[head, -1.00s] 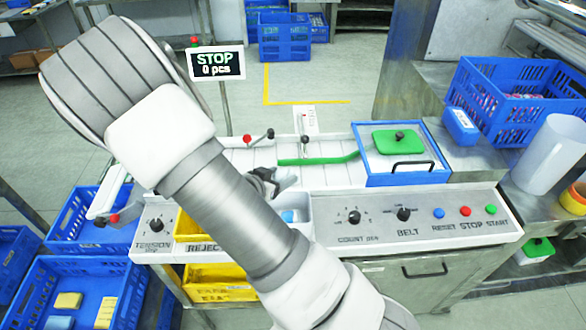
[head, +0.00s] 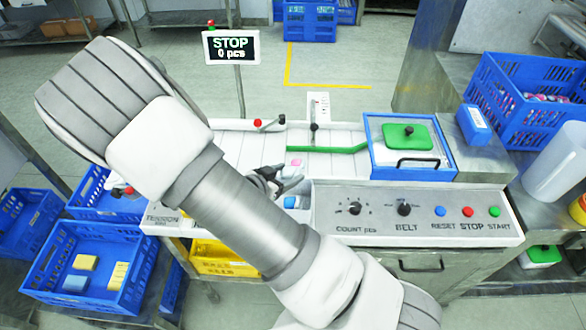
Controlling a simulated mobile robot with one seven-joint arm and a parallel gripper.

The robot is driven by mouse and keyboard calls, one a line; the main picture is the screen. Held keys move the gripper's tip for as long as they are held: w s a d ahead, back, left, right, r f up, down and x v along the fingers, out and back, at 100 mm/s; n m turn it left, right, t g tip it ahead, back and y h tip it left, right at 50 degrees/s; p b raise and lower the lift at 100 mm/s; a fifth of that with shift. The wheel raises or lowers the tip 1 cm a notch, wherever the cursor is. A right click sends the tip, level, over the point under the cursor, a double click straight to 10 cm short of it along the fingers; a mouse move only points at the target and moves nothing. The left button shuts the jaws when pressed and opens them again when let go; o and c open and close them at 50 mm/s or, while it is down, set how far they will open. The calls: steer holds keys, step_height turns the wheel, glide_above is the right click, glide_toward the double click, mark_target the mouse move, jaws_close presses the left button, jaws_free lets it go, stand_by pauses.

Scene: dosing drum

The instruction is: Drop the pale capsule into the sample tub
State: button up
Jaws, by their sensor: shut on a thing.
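My gripper (head: 277,178) is low over the front edge of the machine, above and just left of the sample tub (head: 306,188). It is shut on a small pale shape (head: 291,184) that I take for the pale capsule; the dark fingers and my arm hide much of it. The sample tub is a white-walled bin set in the front panel, partly hidden by my arm. A blue and white piece (head: 291,202) shows inside it. A pink and white piece (head: 296,163) shows just behind the fingers; I cannot tell whether it touches them.
A green guide bar (head: 330,149) crosses the belt behind my gripper. A blue-framed box with a green lid (head: 406,136) stands to the right. The panel (head: 420,212) carries knobs and buttons. A yellow bin (head: 222,261) is below left. A STOP display (head: 232,46) stands behind.

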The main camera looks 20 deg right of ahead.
steer(key=shift+f+b, duration=3.05)
steer(key=o, duration=1.4)
steer(key=p+v, duration=0.1)
steer(key=v, duration=1.6)
steer(key=shift+a+r+p, duration=0.15)
steer(key=shift+a+p, duration=0.05)
steer(key=shift+p, duration=0.2)
steer(key=shift+s, duration=0.15)
